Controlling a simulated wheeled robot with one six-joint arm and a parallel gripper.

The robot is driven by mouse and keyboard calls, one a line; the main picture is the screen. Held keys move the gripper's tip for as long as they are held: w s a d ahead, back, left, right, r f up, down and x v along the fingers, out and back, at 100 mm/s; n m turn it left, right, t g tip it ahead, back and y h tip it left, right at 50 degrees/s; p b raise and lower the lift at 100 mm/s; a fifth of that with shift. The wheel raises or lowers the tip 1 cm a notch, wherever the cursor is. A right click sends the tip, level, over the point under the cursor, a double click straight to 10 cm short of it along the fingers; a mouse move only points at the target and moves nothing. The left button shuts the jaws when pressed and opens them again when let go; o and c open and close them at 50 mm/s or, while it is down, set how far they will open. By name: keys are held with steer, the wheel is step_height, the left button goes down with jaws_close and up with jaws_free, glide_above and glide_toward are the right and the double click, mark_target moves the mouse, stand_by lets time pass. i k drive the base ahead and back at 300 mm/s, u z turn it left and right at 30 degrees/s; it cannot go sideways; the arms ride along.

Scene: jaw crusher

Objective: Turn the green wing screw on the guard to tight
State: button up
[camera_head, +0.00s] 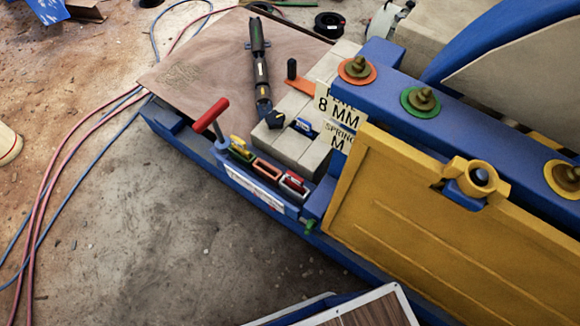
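The guard is a large yellow panel (420,215) leaning against the blue machine frame on the right. A small green screw (309,226) sits low at the guard's left edge, by the blue rail. It is too small here to tell its wing angle or how tight it is.
A blue rail tray (262,190) holds a red T-handle (210,115) and several coloured pieces. A black jointed tool (260,65) lies toward grey blocks (290,135). Signs (340,104) read 8 MM and SPRING M. Hoses (75,150) cross the floor; the floor front left is clear.

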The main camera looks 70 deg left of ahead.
mark_target(311, 224)
steer(key=u, duration=0.5)
steer(key=k, duration=1.2)
steer(key=u, duration=0.45)
steer(key=i, duration=1)
steer(key=z, duration=0.55)
steer(key=k, duration=1.15)
steer(key=u, duration=1.3)
